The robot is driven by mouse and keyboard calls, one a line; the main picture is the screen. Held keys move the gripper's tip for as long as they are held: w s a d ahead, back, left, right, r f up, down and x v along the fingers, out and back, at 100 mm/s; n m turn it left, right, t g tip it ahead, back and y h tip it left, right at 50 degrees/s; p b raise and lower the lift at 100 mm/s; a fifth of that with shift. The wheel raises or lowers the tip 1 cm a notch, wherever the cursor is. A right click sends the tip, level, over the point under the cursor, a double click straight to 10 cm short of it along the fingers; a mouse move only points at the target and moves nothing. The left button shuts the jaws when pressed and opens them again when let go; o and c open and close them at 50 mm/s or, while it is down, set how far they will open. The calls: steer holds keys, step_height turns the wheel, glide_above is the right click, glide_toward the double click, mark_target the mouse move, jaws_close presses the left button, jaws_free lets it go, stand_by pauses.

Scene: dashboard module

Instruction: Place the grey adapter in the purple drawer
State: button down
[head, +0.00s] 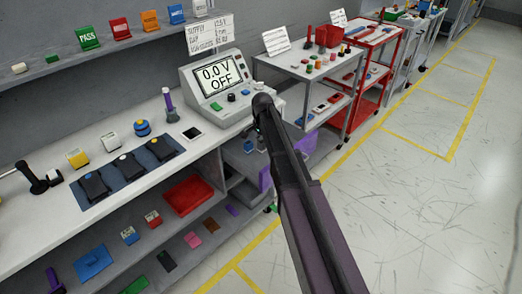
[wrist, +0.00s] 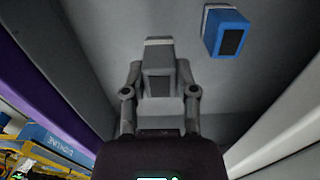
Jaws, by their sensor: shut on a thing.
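In the wrist view my gripper (wrist: 159,70) is shut on the grey adapter (wrist: 158,86), a small block with a darker face, between its two fingers. Below it is a grey surface, which looks like the inside of the purple drawer (wrist: 50,72), whose purple edge runs along the left. I cannot tell whether the adapter touches that surface. In the head view the purple drawer (head: 265,178) shows beside the bench end, partly behind my arm. My gripper (head: 260,142) is mostly hidden there, and the adapter cannot be made out.
A blue block with a dark face (wrist: 229,33) lies on the grey surface, to the right of the adapter. A pale wall or edge (wrist: 275,125) runs along the lower right. In the head view a meter (head: 220,88) stands on the bench above; floor at right is clear.

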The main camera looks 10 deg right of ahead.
mark_target(262, 148)
steer(key=shift+f+b, duration=1.1)
steer(key=shift+f, duration=0.3)
steer(key=shift+f, duration=0.2)
steer(key=shift+c, duration=2)
jaws_free()
steer(key=shift+r, duration=0.25)
step_height(262, 148, up, 12)
steer(key=p, duration=1.2)
steer(key=shift+s, duration=0.15)
steer(key=s+d+n, duration=0.2)
steer(key=s+n, duration=0.8)
steer(key=s, duration=1.5)
steer(key=shift+s+n, duration=0.4)
